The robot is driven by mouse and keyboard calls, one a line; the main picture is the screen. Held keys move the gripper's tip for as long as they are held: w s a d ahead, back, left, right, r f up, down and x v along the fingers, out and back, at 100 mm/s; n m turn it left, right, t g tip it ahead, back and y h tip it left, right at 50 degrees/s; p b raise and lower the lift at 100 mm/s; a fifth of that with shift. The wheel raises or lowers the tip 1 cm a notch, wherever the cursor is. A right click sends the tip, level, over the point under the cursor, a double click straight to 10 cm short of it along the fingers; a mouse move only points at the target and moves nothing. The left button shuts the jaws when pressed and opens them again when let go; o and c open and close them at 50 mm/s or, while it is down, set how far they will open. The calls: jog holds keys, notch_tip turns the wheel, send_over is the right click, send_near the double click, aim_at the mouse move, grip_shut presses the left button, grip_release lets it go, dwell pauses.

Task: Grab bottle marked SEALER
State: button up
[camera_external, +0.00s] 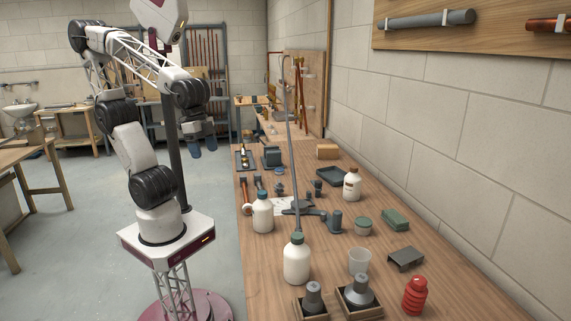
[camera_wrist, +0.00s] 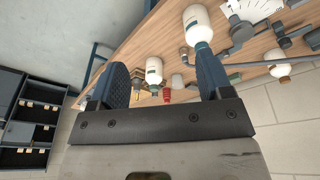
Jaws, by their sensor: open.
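Three white bottles stand upright on the wooden workbench (camera_external: 270,290). One has a teal cap (camera_external: 263,215), one in front has a green cap (camera_external: 297,263), and one farther right has a brownish cap (camera_external: 352,187). Marks on them are too small to read, so I cannot tell which says SEALER. My gripper (camera_external: 203,147) is open and empty, with blue fingers, left of the bench and apart from the bottles. In the wrist view my gripper (camera_wrist: 160,64) has white bottles beyond it: one at the top (camera_wrist: 196,24), one between the fingers (camera_wrist: 154,72), one at right (camera_wrist: 280,70).
Open floor lies left.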

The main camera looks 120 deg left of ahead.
jog(key=w+a+r+n, duration=0.3)
jog(key=w+a+n, duration=0.35)
jog(key=w, duration=0.65)
jog(key=n+g, duration=0.2)
jog(key=n, duration=1.2)
send_over(355, 167)
jog(key=d, duration=0.1)
notch_tip(355, 167, down, 12)
jog(key=shift+d+r, duration=0.1)
jog(key=shift+r, duration=0.15)
jog(key=shift+a+f, duration=0.25)
jog(key=shift+a, duration=0.3)
jog(key=shift+f, duration=1.25)
